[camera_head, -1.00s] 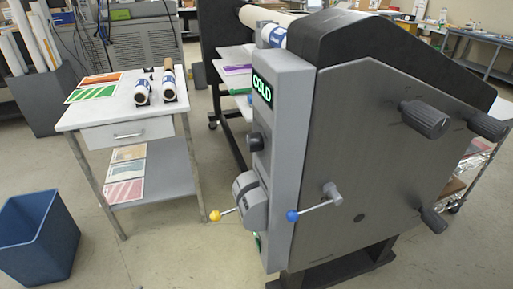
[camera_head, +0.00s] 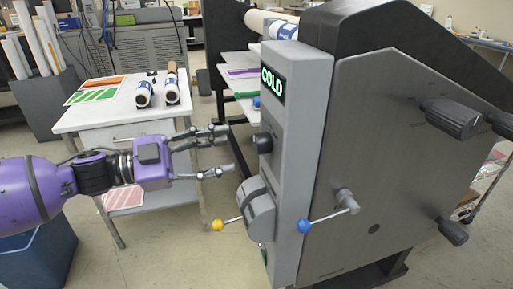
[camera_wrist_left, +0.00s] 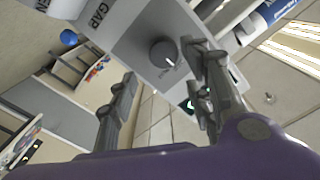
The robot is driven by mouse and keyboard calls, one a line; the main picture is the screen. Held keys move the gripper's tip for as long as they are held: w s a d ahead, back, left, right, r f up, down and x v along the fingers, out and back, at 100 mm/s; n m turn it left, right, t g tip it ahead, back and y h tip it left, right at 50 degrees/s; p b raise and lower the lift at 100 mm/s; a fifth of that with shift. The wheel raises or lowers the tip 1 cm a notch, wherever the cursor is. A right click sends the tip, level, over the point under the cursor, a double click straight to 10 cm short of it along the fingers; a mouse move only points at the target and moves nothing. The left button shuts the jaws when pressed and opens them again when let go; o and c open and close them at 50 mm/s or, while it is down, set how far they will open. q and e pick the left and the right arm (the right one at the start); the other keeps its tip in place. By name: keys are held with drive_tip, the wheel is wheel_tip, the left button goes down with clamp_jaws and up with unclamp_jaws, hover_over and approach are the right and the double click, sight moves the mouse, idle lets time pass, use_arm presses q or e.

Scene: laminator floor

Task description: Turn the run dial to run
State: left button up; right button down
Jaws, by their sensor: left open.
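The run dial seems to be the black round knob (camera_head: 263,142) on the grey control column of the laminator, below the lit green COLD display (camera_head: 272,86). In the left wrist view the black knob (camera_wrist_left: 164,54) has a pale pointer line and small lettering beside it that I cannot read. My left gripper (camera_head: 226,150) is open and empty, its fingers pointing at the column just left of the knob and apart from it. In the left wrist view the gripper (camera_wrist_left: 165,95) has its two fingers spread, with the knob beyond and between them. My right gripper is not in view.
Below the knob sit a grey drum-like part (camera_head: 256,208), a yellow-ball lever (camera_head: 218,225) and a blue-ball lever (camera_head: 304,226). Black handles (camera_head: 452,118) stick out of the side panel. A white table (camera_head: 100,118) with rolls stands behind my left arm, a blue bin (camera_head: 40,255) below it.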

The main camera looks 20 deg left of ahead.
sight(255, 148)
use_arm(q)
drive_tip(key=b+x, duration=0.1)
drive_tip(key=x, duration=0.4)
drive_tip(key=shift+w+d, duration=0.1)
drive_tip(key=shift+x, duration=0.95)
drive_tip(key=shift+w, duration=0.1)
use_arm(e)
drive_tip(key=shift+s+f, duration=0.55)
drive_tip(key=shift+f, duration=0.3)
use_arm(q)
drive_tip(key=shift+f, duration=0.15)
drive_tip(key=c, duration=1.1)
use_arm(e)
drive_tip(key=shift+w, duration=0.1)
